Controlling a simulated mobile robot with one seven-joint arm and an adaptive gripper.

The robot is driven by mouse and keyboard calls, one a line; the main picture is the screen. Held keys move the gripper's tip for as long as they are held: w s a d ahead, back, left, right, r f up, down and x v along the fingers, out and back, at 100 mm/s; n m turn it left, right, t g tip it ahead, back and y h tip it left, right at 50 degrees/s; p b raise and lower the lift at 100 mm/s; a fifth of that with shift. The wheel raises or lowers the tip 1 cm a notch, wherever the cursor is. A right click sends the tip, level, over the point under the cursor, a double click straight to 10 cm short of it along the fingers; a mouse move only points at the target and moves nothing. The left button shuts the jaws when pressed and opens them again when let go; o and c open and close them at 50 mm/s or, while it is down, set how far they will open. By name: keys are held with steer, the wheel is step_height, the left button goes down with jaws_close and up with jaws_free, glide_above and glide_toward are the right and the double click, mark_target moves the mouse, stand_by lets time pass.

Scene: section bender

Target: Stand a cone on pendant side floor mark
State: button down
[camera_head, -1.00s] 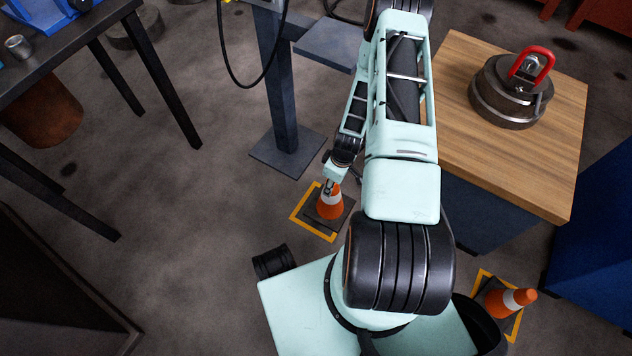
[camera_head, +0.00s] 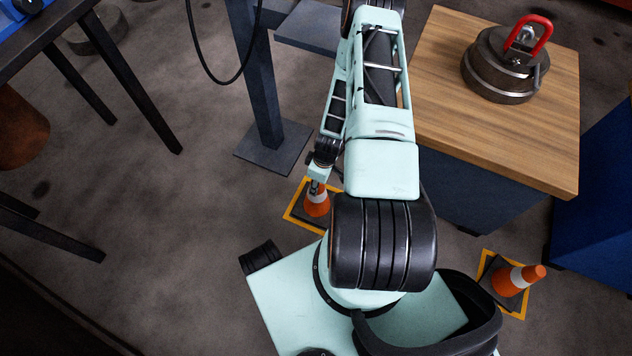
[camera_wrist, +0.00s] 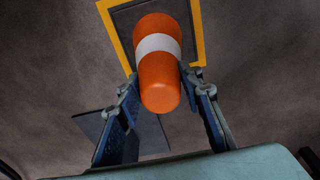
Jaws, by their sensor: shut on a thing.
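An orange cone (camera_head: 317,202) with a white band and dark square base stands upright at a yellow-outlined floor mark (camera_head: 291,218), left of my base. My gripper (camera_head: 318,187) is shut on its upper part. In the wrist view, the cone (camera_wrist: 160,82) lies between the two blue fingers of my gripper (camera_wrist: 160,88). Its dark base shows inside the yellow outline (camera_wrist: 111,28), with yellow on both sides. I cannot tell whether the base touches the floor. My arm hides part of the mark's right side.
A second cone (camera_head: 520,278) stands on another yellow mark (camera_head: 484,262) at the lower right. A wooden-topped table (camera_head: 440,125) bears a round weight with a red shackle (camera_head: 505,70). A blue-grey post (camera_head: 262,90) rises behind the held cone.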

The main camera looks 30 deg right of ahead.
steer(key=c, duration=1.3)
jaws_free()
steer(key=r+p, duration=0.1)
steer(key=r, duration=0.3)
steer(key=r+p, duration=0.2)
steer(key=r, duration=0.2)
steer(key=s+d+r+p, duration=0.1)
steer(key=r, duration=0.3)
steer(key=shift+s, duration=0.1)
